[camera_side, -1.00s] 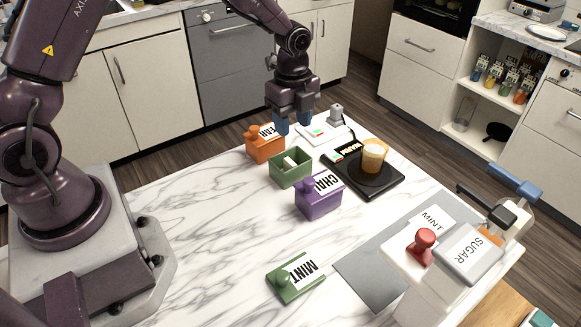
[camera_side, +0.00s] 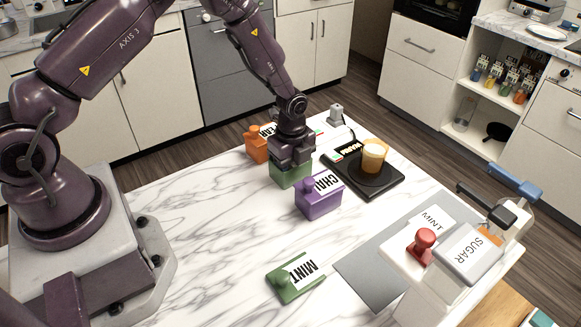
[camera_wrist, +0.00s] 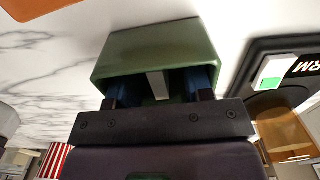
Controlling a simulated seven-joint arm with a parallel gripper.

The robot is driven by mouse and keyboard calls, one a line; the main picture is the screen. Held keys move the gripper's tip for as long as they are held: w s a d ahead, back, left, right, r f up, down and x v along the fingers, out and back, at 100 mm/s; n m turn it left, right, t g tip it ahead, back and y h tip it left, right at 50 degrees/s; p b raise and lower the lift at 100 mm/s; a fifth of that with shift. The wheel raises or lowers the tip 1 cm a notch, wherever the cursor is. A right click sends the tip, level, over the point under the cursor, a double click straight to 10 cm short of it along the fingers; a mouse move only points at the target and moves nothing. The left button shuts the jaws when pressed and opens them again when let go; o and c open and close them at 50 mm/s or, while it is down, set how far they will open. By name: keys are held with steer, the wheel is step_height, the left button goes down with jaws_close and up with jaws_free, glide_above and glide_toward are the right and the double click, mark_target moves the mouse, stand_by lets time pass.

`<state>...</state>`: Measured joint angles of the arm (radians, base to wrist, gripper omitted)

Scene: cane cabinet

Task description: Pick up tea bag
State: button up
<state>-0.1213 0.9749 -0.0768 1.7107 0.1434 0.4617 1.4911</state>
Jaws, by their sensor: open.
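A green box (camera_side: 290,177) without its lid stands on the marble counter between an orange box and a purple box. My gripper (camera_side: 291,160) is right over it, pointing down, with its fingers hidden inside the box in the side view. In the wrist view, my gripper (camera_wrist: 160,88) has its two blue fingers apart inside the green box (camera_wrist: 150,48). A pale tea bag (camera_wrist: 158,84) stands between the fingers, with a gap on each side. The green MINT lid (camera_side: 295,276) lies apart at the counter's front.
The purple CHAI box (camera_side: 319,197) stands close on the right, and the orange box (camera_side: 257,141) close behind on the left. A glass of drink (camera_side: 373,156) sits on a black warmer (camera_side: 345,180). A SUGAR container (camera_side: 468,252) stands at the right. The left counter is clear.

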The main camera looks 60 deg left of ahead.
jaws_close()
steer(key=shift+r, duration=0.1)
